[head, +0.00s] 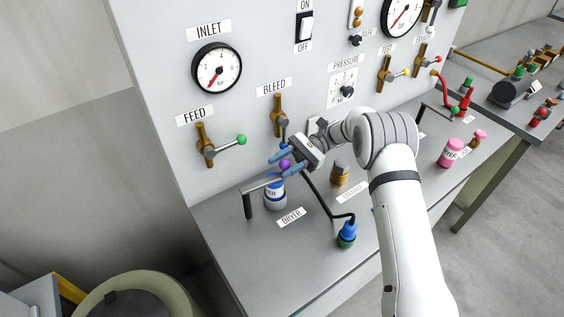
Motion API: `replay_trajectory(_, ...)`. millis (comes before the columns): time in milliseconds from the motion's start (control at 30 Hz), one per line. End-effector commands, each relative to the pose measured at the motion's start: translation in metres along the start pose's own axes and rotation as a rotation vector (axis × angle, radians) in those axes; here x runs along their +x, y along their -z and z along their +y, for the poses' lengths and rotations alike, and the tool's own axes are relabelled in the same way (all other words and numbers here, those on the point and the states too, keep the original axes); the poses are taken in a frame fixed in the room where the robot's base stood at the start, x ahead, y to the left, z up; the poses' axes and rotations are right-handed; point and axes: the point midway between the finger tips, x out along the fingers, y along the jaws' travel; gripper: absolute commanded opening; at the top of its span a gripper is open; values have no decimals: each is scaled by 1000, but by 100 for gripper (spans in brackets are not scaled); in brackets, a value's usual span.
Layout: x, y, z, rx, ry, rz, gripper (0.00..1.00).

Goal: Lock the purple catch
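A small purple ball (285,165), which looks like the knob of the purple catch, shows at my gripper's fingers. The rest of the catch is hidden behind the fingers or too small to make out. My gripper (273,165) has blue fingers that point left, one above and one below the ball. Whether they touch or grip the ball cannot be told.
The grey panel (165,60) behind carries the feed valve (207,146) with a green knob, the bleed valve (279,115) and gauges. The bench's front left is clear.

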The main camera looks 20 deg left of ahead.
Motion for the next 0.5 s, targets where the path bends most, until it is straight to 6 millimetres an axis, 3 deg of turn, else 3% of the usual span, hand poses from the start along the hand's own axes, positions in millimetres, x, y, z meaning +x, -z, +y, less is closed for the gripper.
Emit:
replay_trajectory(233, -2, -1, 0, -1, 2, 0, 49)
replay_trajectory(500, -3, -14, -2, -5, 63, 44, 27)
